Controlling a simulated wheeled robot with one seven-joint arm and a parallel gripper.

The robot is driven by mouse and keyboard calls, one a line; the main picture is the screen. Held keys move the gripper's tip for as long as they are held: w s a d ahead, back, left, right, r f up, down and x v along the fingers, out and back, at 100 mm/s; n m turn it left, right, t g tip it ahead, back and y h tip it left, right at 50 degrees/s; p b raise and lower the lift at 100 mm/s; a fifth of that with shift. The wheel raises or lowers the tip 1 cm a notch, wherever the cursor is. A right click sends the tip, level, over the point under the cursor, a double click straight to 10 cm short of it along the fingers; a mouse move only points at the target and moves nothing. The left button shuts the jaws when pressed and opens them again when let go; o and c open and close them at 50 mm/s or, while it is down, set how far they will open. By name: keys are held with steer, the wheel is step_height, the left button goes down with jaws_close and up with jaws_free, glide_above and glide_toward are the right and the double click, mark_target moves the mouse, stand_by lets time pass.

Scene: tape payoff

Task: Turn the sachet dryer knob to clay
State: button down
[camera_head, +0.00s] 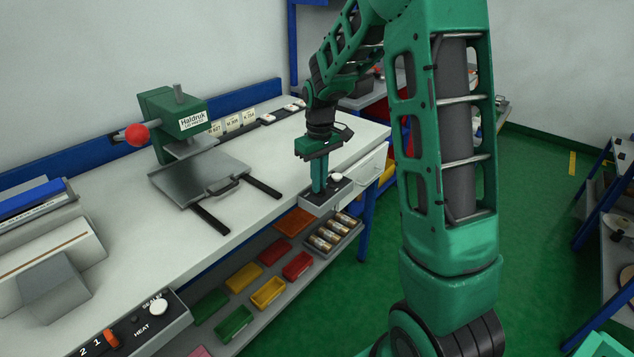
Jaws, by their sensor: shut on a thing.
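A small dark control panel (341,184) sits on the front edge of the bench, with a round white button or cap (336,177) on it. My gripper (318,189) points straight down onto the left part of this panel, its fingers shut on a knob there. The fingers hide the knob, so its pointer and setting cannot be seen. Any lettering on this panel is too small to read, so I cannot confirm that it is the sachet dryer's or find the clay mark.
A second panel (172,322) at lower left reads SEALER and HEAT and has an orange knob (111,339). A green press (172,112) with a red ball handle stands on the bench (120,210). Coloured bins (234,323) fill the shelf below. Green floor lies right.

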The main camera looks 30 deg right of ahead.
steer(key=n, duration=0.5)
steer(key=shift+n, duration=0.3)
steer(key=n, duration=0.5)
steer(key=shift+w+r+n, duration=0.1)
steer(key=shift+n, duration=0.2)
steer(key=c, duration=1.9)
jaws_free()
steer(key=shift+o, duration=0.2)
step_height(320, 180, up, 11)
steer(key=shift+f, duration=0.2)
